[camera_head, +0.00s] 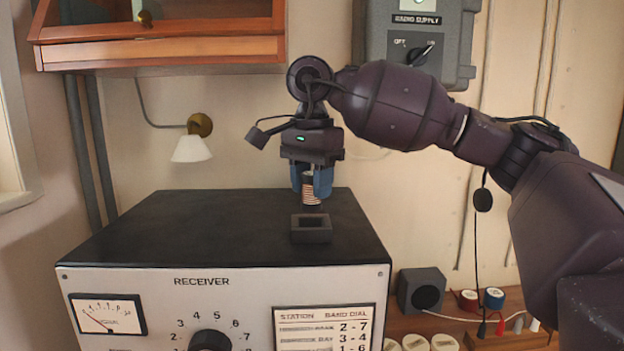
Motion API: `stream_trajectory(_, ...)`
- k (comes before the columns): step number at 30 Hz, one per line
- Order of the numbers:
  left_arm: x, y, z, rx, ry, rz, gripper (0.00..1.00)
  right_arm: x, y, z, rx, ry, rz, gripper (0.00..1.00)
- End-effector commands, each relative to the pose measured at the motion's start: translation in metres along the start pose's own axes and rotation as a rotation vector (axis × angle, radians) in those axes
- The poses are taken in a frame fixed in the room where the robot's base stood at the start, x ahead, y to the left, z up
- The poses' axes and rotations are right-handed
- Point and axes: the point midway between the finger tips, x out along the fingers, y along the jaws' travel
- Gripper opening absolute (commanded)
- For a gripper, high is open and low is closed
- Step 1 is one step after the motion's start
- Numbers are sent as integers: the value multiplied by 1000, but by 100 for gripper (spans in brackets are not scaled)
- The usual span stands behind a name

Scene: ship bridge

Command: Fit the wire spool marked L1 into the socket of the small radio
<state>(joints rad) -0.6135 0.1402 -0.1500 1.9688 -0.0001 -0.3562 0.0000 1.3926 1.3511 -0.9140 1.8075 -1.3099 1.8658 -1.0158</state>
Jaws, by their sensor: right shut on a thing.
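My right gripper (312,190) points down above the radio marked RECEIVER (222,272). Its blue fingers are shut on a wire spool (311,193) with copper-coloured winding. The fingers hide part of the spool, and no L1 mark can be read on it. A small dark square socket (312,236) with an opening in its top stands on the radio's black top. The spool hangs upright just above and behind the socket in the picture; I cannot tell the exact gap or alignment. My left gripper is not in view.
A wooden shelf at the lower right holds a grey speaker box (421,290), a red reel (468,301), a blue reel (494,298) and several pale round pieces (415,342). A wall lamp (192,148) hangs behind. The radio's top around the socket is clear.

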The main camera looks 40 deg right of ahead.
Motion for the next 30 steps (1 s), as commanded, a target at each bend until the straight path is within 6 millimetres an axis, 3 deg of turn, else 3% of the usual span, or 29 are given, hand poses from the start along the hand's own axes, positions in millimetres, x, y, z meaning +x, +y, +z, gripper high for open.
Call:
stream_trajectory(8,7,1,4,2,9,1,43,16,0,0,0,0,0,13)
stream_trajectory(30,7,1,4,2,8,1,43,17,0,1,0,0,-1,13)
